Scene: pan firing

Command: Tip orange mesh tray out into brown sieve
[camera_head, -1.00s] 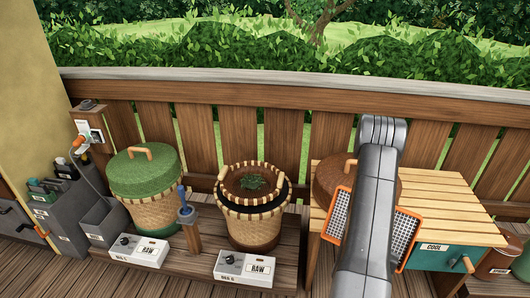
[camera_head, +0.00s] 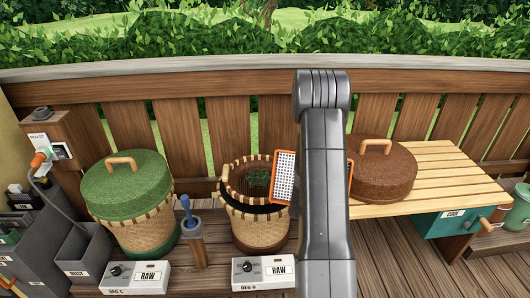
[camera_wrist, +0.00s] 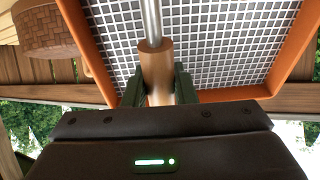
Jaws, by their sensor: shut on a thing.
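The orange mesh tray (camera_head: 285,177) has an orange rim and a pale wire grid. It is steeply tilted in the head view, at the right side of the woven basket, with its middle hidden behind my arm. In the wrist view the tray's mesh (camera_wrist: 225,45) fills the upper part. My gripper (camera_wrist: 158,88) is shut on the tray's wooden handle (camera_wrist: 156,65). The head view hides my gripper behind the arm.
A green-lidded basket (camera_head: 128,185) stands left of the sieve's basket. A post with a blue-topped tool (camera_head: 190,215) stands between them. Two RAW control boxes (camera_head: 262,273) sit in front. A brown lid (camera_head: 384,175) lies on the slatted table (camera_head: 440,165) at right.

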